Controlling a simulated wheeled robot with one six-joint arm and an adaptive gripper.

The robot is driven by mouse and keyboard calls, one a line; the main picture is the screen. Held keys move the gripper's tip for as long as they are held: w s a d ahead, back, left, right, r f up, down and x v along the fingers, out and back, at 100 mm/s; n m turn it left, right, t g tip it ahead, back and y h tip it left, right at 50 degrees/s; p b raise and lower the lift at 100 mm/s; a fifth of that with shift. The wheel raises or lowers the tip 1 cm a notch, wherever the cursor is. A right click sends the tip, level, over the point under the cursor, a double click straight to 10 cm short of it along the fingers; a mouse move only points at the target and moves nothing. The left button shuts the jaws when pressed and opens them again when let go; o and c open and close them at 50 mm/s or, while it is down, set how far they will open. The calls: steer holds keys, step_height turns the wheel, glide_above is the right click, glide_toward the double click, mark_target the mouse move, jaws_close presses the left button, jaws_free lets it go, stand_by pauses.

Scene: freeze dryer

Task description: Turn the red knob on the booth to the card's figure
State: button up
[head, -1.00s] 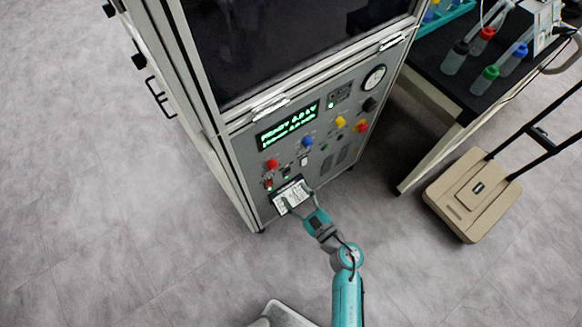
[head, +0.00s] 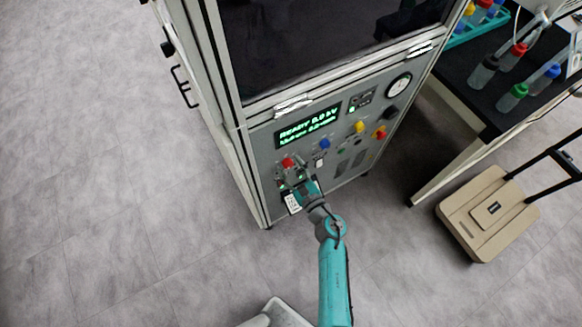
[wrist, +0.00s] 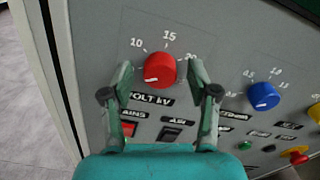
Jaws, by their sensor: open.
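The red knob (wrist: 161,69) is on the grey booth panel above a "VOLT kV" label, with 10, 15 and 20 marked around its top. A white mark on it points to the lower left. It also shows in the head view (head: 288,162). My gripper (wrist: 161,74) is open, with one finger on each side of the knob; whether they touch it I cannot tell. In the head view my gripper (head: 291,175) is at the knob. The card (head: 292,203) lies low on the panel, partly hidden by my arm; its figure is unreadable. The green display (head: 308,127) appears to read "READY 0.0 kV".
A blue knob (wrist: 263,96) is to the right of the red one. A yellow knob (head: 359,126) and a round gauge (head: 398,86) are farther right. Switches sit below the red knob. A bench with bottles and a beige wheeled case (head: 487,212) stand at the right.

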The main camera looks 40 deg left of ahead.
jaws_close()
